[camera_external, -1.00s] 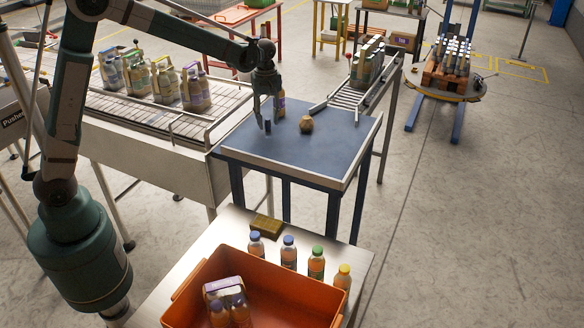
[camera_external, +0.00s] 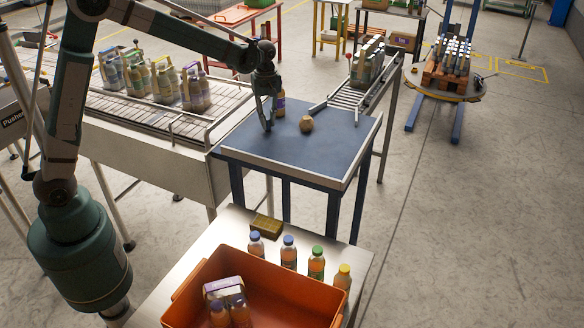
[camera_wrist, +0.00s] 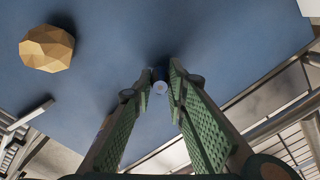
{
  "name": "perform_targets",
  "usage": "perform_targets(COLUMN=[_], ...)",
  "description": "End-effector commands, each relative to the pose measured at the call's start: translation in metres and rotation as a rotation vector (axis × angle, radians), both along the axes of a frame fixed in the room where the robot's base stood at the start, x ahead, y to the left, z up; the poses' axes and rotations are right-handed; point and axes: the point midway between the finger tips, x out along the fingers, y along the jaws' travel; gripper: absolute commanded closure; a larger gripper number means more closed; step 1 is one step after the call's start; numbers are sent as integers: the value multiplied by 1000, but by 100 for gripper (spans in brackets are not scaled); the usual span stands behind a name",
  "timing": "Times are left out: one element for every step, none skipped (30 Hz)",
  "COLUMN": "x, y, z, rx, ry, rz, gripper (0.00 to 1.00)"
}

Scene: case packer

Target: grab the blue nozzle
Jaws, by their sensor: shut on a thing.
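The blue nozzle (camera_wrist: 160,87) is a small dark blue piece with a pale round end, seen in the wrist view between the tips of my two green-padded fingers. My gripper (camera_wrist: 160,76) is shut on it, low over the blue table top. In the external view my gripper (camera_external: 267,126) is at the left part of that table, and its fingers hide most or all of the nozzle. I cannot tell whether the nozzle still touches the table.
A tan faceted lump (camera_external: 306,124) sits right of my gripper on the blue table (camera_external: 290,152), also seen in the wrist view (camera_wrist: 47,48). A bottle (camera_external: 280,104) stands just behind my gripper. A conveyor (camera_external: 150,112) runs left; an orange crate (camera_external: 185,300) is in front.

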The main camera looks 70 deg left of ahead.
Motion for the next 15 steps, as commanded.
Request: perform_targets(x=[0, 0, 0, 0, 0, 0, 0, 0, 0, 0, 0, 0, 0, 0, 0], y=[0, 0, 0, 0, 0, 0, 0, 0, 0, 0, 0, 0, 0, 0, 0], z=[0, 0, 0, 0, 0, 1, 2, 2, 4, 6, 8, 11, 13, 16, 20], rx=[0, 0, 0, 0, 0, 0, 0, 0, 0, 0, 0, 0, 0, 0, 0], ry=[0, 0, 0, 0, 0, 0, 0, 0, 0, 0, 0, 0, 0, 0, 0], rz=[0, 0, 0, 0, 0, 0, 0, 0, 0, 0, 0, 0, 0, 0, 0], gripper=[97, 97, 97, 97, 97, 97, 97, 97, 97, 97, 97, 97, 97, 97, 97])
